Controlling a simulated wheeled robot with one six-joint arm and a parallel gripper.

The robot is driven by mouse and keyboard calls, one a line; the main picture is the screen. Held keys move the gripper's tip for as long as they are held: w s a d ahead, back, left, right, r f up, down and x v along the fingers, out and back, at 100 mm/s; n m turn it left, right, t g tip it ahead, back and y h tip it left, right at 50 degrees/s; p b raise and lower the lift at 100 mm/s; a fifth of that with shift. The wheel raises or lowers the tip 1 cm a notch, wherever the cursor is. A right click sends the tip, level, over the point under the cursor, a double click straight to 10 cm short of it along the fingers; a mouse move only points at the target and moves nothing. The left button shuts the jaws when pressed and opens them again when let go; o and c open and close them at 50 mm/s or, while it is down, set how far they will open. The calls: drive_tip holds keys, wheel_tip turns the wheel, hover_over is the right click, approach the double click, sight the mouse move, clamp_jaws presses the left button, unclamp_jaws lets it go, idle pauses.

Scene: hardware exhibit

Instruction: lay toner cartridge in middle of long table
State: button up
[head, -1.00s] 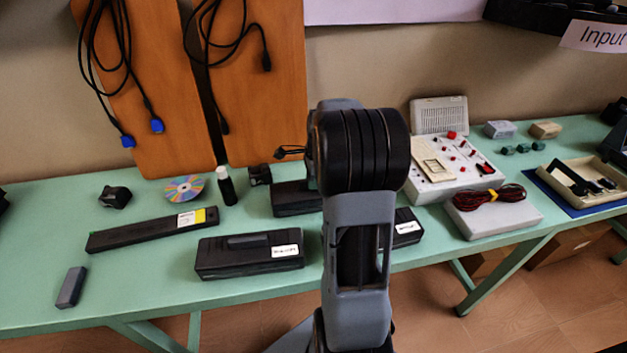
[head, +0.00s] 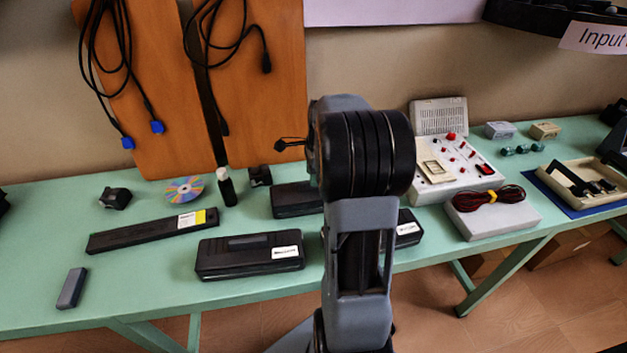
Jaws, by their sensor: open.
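A long, flat black toner cartridge (head: 150,231) with a white and yellow label lies slantwise on the left part of the long green table (head: 130,285). A wide black cartridge-like case (head: 250,257) with a white label lies to its right near the front edge. Two similar black cases, one behind (head: 294,201) and one to the right (head: 408,229), are partly hidden by my arm. My gripper (head: 284,146) is mostly hidden behind my arm; only a small dark part of it shows, above the table and apart from the objects. I see nothing held in it.
A grey block (head: 71,288), a disc (head: 184,190), a black bottle (head: 226,187) and small black parts (head: 115,198) are at the left. A switch panel (head: 455,168), a box with coiled cable (head: 492,213) and a tray (head: 583,184) stand right. Boards (head: 150,90) lean behind.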

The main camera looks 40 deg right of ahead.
wheel_tip(320, 180, up, 8)
drive_tip(key=s+a+f+n+t, duration=0.1)
drive_tip(key=s+a+n, duration=0.3)
drive_tip(key=a+n, duration=0.3)
drive_tip(key=s+a+f+n, duration=0.1)
drive_tip(key=s+a+n, duration=0.3)
drive_tip(key=a+n, duration=0.3)
drive_tip(key=s+a+f+n+t+h+p, duration=0.1)
drive_tip(key=s+a+f+n, duration=0.1)
drive_tip(key=s+a+n, duration=0.2)
drive_tip(key=shift+a+n+t, duration=0.15)
drive_tip(key=shift+a+n, duration=0.65)
drive_tip(key=shift+n, duration=0.5)
drive_tip(key=shift+a+n+t, duration=0.15)
drive_tip(key=shift+a+n, duration=0.65)
drive_tip(key=shift+n, duration=0.5)
